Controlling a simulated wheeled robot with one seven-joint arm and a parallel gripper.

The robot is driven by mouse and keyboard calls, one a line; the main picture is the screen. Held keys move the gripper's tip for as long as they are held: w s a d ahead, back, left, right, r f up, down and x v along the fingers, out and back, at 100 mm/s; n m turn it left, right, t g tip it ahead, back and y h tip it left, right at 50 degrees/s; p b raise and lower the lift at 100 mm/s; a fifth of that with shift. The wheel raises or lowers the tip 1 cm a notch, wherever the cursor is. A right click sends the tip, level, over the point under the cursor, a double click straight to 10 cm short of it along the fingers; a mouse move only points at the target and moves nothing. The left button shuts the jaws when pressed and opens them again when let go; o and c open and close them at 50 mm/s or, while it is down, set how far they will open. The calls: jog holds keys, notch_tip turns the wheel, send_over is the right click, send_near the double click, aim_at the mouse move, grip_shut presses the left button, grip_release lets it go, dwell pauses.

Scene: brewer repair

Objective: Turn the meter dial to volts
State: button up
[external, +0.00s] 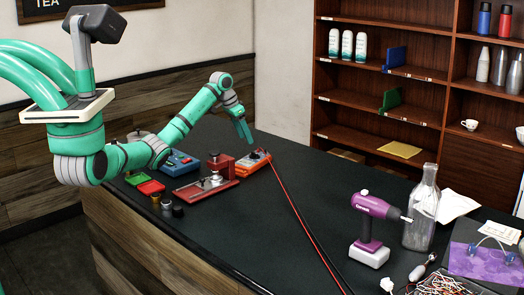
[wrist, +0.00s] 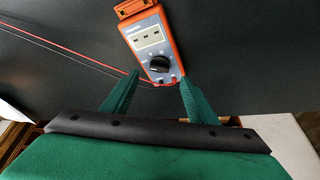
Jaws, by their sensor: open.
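The orange meter (wrist: 150,45) lies on the dark counter, its pale display reading dashes. Its black round dial (wrist: 159,65) is in view in the wrist view, but its exact setting is too small to read. In the external view the meter (external: 252,161) is partly behind my gripper's line of reach. My gripper (wrist: 152,88) is open and empty, its two green fingers just short of the meter's lead end, with the dial a little beyond the fingertips. In the external view my gripper (external: 246,142) hangs close above the meter.
Red and black leads (external: 295,220) run from the meter across the counter. A red vise-like fixture (external: 208,182) stands left of the meter, with a blue box (external: 177,162) behind it. A purple drill (external: 370,225) and glass bottle (external: 422,212) stand at right.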

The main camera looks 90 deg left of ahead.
aim_at(253, 154)
jog(key=x, duration=0.7)
jog(key=shift+w+a+f, duration=0.1)
jog(key=shift+w+f, duration=0.1)
jog(key=shift+f, duration=0.15)
jog(key=c, duration=1.1)
